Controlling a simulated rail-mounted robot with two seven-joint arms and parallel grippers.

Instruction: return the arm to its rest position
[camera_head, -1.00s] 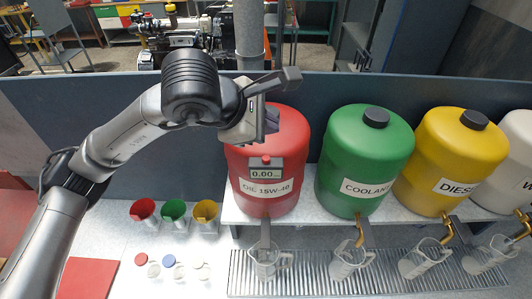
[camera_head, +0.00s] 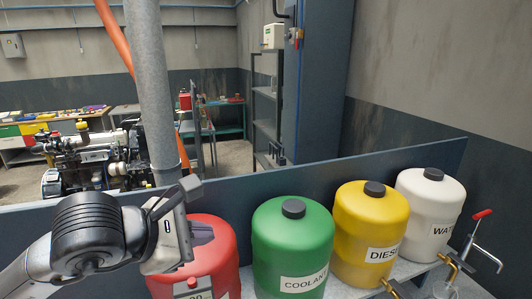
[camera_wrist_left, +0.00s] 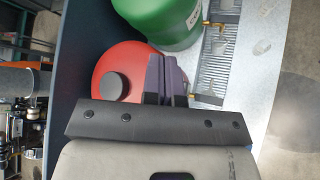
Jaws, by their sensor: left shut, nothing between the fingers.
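My left arm comes in from the left in the head view, with its left gripper (camera_head: 202,233) in front of the upper part of the red tank (camera_head: 218,262). The dark fingers are closed together and hold nothing. In the wrist view the shut fingers (camera_wrist_left: 168,80) show over the red tank (camera_wrist_left: 128,58), beside its dark cap. I cannot tell the exact gap between fingers and tank. My right gripper is not in view.
A green coolant tank (camera_head: 292,247), a yellow diesel tank (camera_head: 371,222) and a white water tank (camera_head: 429,212) stand in a row to the right. A dark low wall (camera_head: 330,172) runs behind them. An engine (camera_head: 95,160) stands beyond it.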

